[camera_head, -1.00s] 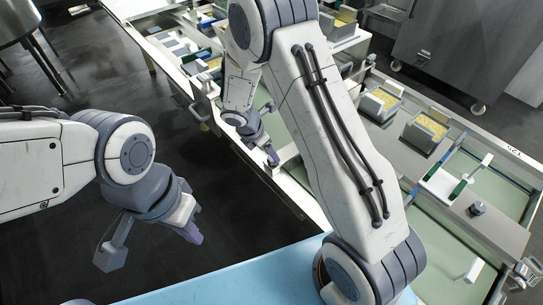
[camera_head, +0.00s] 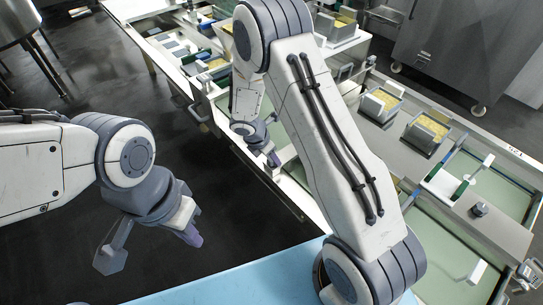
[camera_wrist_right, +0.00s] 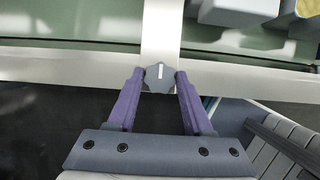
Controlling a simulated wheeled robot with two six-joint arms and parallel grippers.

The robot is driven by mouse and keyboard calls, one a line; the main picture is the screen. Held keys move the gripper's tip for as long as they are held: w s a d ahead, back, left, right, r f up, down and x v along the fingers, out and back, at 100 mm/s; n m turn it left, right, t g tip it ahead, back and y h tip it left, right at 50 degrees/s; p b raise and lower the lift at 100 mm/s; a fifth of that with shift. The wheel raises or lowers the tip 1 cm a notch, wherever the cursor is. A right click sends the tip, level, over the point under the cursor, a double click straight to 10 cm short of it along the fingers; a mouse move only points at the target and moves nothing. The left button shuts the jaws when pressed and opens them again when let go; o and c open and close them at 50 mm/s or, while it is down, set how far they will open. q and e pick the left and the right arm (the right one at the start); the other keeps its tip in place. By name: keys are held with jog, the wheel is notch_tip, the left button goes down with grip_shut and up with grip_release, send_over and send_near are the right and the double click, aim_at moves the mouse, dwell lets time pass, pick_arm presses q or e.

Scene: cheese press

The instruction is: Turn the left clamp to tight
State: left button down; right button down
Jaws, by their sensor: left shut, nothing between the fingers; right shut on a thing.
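In the right wrist view a dark grey, lobed clamp knob (camera_wrist_right: 153,84) with a white pointer line sits on the metal frame. The line runs almost straight up in the picture. My right gripper (camera_wrist_right: 159,77) has its two purple fingers on either side of the knob, shut on it. In the head view my right gripper (camera_head: 273,158) reaches the near edge of the vat bench; the knob is hidden there. My left gripper (camera_head: 192,236) hangs over the dark floor, shut and empty, away from the bench.
Cheese moulds (camera_head: 428,132) stand on the metal bench, with another dark knob (camera_head: 479,210) farther right. Green vats (camera_head: 440,235) lie beside them. A light blue surface (camera_head: 230,280) is at the bottom.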

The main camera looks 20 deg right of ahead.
jog(key=shift+r, duration=0.1)
jog(key=m+g+p, duration=0.1)
jog(key=m+p, duration=0.1)
jog(key=shift+w+r+m, duration=0.1)
jog(key=shift+m, duration=0.3)
jog(key=m+g+p, duration=0.1)
jog(key=m, duration=0.2)
jog(key=shift+w+g, duration=0.15)
jog(key=shift+g, duration=0.15)
jog(key=m, duration=0.2)
jog(key=m+g, duration=0.1)
jog(key=m, duration=0.2)
jog(key=shift+w+g+p, duration=0.1)
jog(key=shift+g+p, duration=0.2)
jog(key=shift+p, duration=0.05)
jog(key=m+y, duration=0.1)
jog(key=m, duration=0.2)
jog(key=m+g+y, duration=0.1)
jog(key=m, duration=0.2)
jog(key=shift+w+d, duration=0.1)
jog(key=shift+d, duration=0.05)
jog(key=shift+m+g+b, duration=0.3)
jog(key=shift+c, duration=1.6)
grip_release()
